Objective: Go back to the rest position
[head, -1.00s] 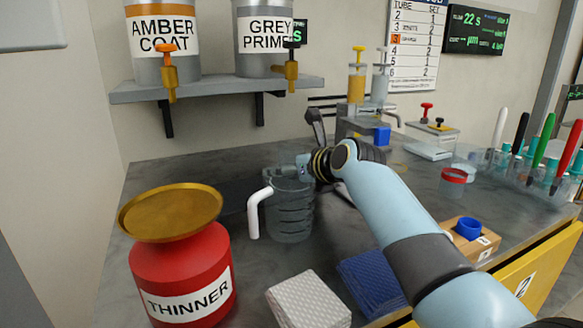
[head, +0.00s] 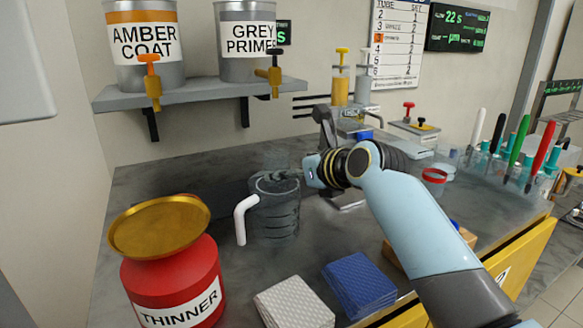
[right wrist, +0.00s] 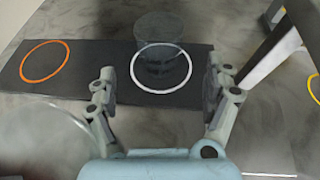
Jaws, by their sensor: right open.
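My left gripper is not in view.
A red thinner can (head: 172,275) with a brass dish stands front left. A white pad (head: 295,303) and a blue pad (head: 360,284) lie in front. A shelf (head: 200,92) holds two paint cans. Pens (head: 515,140) stand at right.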

